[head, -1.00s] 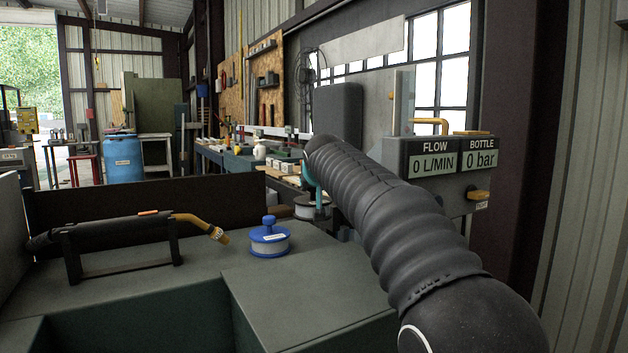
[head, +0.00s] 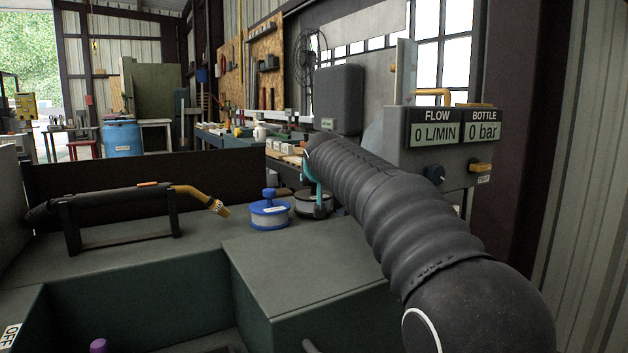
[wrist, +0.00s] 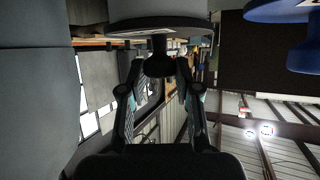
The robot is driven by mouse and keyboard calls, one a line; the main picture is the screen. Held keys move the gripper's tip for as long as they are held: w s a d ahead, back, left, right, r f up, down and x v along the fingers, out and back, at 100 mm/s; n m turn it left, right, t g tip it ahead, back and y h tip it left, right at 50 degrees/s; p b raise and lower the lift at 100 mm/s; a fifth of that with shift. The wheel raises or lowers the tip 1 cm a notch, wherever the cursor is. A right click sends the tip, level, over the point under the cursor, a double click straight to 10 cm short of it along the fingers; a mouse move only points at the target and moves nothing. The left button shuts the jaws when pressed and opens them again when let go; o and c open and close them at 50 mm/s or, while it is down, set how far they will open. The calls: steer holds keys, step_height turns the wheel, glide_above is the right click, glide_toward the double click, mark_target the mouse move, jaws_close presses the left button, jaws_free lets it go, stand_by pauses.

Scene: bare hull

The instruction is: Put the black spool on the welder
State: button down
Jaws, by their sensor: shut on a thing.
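The black spool (head: 312,203) has a pale drum and black flanges. In the head view it is right of the blue spool (head: 269,213), by the back right edge of the dark green machine top (head: 140,246), which I take to be the welder. My gripper (head: 320,208) partly hides it. In the wrist view my gripper (wrist: 160,72) is shut on the knob of the black spool (wrist: 160,24), with the drum beyond it. Whether the spool touches the machine top, I cannot tell.
A torch (head: 120,208) lies on a black rack at the left of the machine top. The blue spool stands close beside the black one. A grey gauge box (head: 430,160) stands at the right. The front right part of the top is clear.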

steer(key=shift+f+b, duration=0.5)
stand_by(0.3)
steer(key=c, duration=0.7)
jaws_free()
steer(key=shift+c, duration=0.2)
steer(key=v, duration=1.2)
